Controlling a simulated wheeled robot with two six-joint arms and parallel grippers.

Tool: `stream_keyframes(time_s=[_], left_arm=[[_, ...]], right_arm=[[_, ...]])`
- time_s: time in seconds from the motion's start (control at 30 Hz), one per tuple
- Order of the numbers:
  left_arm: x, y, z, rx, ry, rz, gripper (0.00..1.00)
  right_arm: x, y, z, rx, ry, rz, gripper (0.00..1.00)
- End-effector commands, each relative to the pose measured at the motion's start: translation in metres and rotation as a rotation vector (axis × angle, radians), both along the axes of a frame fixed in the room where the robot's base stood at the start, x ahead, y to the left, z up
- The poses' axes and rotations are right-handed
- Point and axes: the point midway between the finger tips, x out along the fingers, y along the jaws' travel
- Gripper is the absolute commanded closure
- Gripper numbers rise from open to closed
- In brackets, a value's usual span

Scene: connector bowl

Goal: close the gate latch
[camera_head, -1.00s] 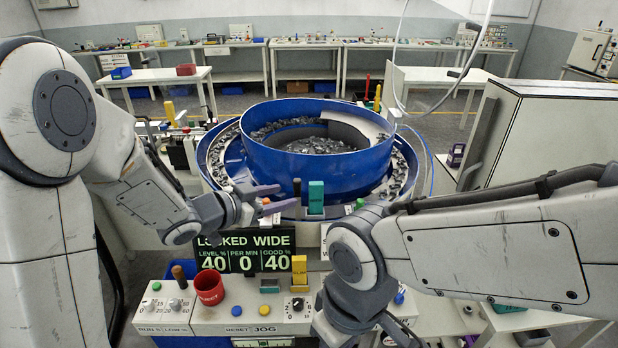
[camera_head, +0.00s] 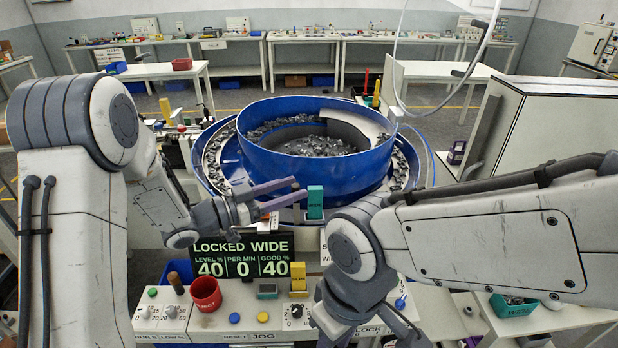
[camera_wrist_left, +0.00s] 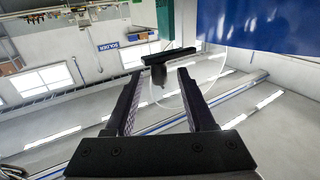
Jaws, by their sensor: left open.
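My left gripper (camera_head: 301,189) is open, with its purple-grey fingers reaching right to just left of the upright teal block (camera_head: 315,202) at the front of the blue bowl (camera_head: 300,171). In the left wrist view, a black T-shaped handle (camera_wrist_left: 158,76), which looks like the gate latch, stands at the open fingertips (camera_wrist_left: 160,85). Its stem lies between them and its crossbar is just beyond; contact cannot be told. In the head view the fingers largely hide this handle. My right arm crosses the front right, its fingers out of frame.
Below stands the display (camera_head: 244,256) reading LOCKED WIDE. The control panel (camera_head: 215,318) carries a red cup (camera_head: 206,293), a yellow block (camera_head: 298,278) and several knobs. A grey cabinet (camera_head: 545,130) stands at the right. The bowl holds dark parts.

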Motion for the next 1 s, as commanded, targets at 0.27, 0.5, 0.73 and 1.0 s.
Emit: stream_keyframes(time_s=[0.27,0.5,0.73,1.0], left_arm=[[0.018,-0.037,0.001,0.000,0.001,-0.003,0.46],[0.022,-0.044,0.000,0.000,0.000,-0.001,0.46],[0.022,-0.044,0.000,0.001,0.000,-0.001,0.76],[0.022,-0.044,0.000,0.001,0.000,0.001,1.00]], right_arm=[[0.000,0.000,0.016,0.000,0.000,-0.001,0.65],[0.000,0.000,0.016,0.000,0.000,-0.001,0.65],[0.000,0.000,0.016,0.000,0.000,-0.001,0.65],[0.000,0.000,0.016,0.000,0.000,-0.001,0.65]])
